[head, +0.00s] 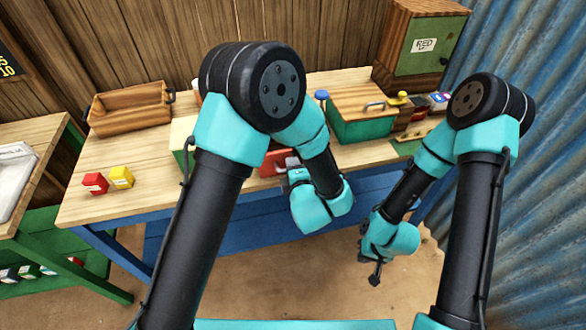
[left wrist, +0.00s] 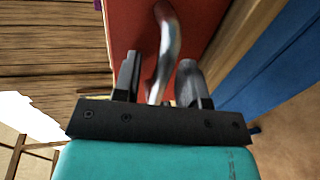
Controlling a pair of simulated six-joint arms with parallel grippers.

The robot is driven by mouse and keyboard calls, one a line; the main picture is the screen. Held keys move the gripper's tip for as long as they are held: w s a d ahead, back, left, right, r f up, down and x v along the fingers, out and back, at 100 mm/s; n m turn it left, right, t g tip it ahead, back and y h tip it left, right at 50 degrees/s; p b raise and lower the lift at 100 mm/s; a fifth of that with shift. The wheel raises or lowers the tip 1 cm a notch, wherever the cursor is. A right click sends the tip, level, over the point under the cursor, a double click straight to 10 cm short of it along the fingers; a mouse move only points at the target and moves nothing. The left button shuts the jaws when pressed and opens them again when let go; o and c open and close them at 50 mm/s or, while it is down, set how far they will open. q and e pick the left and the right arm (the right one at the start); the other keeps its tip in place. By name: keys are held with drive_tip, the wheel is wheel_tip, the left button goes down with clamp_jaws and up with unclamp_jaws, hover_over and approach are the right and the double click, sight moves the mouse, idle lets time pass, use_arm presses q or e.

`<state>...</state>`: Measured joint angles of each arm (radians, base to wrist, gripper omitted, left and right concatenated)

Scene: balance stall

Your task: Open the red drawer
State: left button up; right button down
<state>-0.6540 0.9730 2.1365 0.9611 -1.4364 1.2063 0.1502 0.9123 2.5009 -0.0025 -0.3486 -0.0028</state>
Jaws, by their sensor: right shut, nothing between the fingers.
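The red drawer (head: 268,164) shows its front at the table's near side, partly hidden behind my left arm. In the left wrist view the red drawer front (left wrist: 130,25) fills the top middle, with a curved metal handle (left wrist: 168,40) on it. My left gripper (head: 291,166) is at the drawer front. In the left wrist view its two fingers (left wrist: 160,80) are apart, one on each side of the handle, and do not look closed on it. My right gripper (head: 375,275) is shut and empty, hanging low in front of the table, away from the drawer.
A green box with a wooden lid (head: 362,100) stands right of the drawer. A wooden tray (head: 130,112) and red (head: 95,184) and yellow (head: 121,177) boxes are on the left. A green-doored cabinet (head: 428,48) stands back right. The floor before the table is clear.

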use_arm(q)
clamp_jaws()
drive_tip(key=shift+s, duration=0.1)
idle(0.3)
drive_tip(key=f+v, duration=0.1)
drive_tip(key=v, duration=0.7)
drive_tip(key=shift+f, duration=0.3)
drive_tip(key=shift+s+d, duration=0.1)
drive_tip(key=shift+s, duration=0.05)
unclamp_jaws()
drive_tip(key=shift+s, duration=0.1)
drive_tip(key=v, duration=1.1)
drive_tip(key=shift+s, duration=0.35)
